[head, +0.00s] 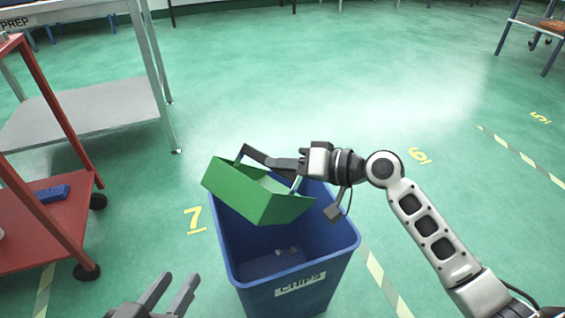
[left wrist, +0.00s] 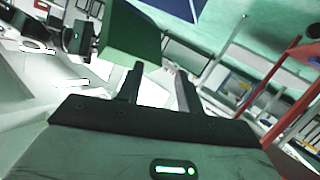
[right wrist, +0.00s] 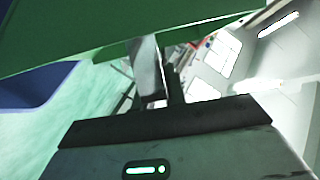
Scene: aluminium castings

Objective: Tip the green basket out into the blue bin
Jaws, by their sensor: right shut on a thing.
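The green basket (head: 262,205) hangs tilted over the back of the blue bin (head: 345,248), with its near lower edge inside the bin's outline. My right gripper (head: 284,164) is shut on the basket's handle. The basket fills the top of the right wrist view (right wrist: 110,30). The part of its inside that shows looks bare; the rest is hidden. A few small greyish pieces (head: 286,250) lie on the bin's floor. The bin is upright and labelled CHIPS. My left gripper (head: 172,282) is open and empty, left of the bin. The basket also shows in the left wrist view (left wrist: 130,38).
A red cart (head: 45,225) with a blue block (head: 52,193) on its shelf stands at the left. A grey table (head: 90,108) stands behind it. The green floor right of and behind the bin is clear, with yellow numbers and striped tape.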

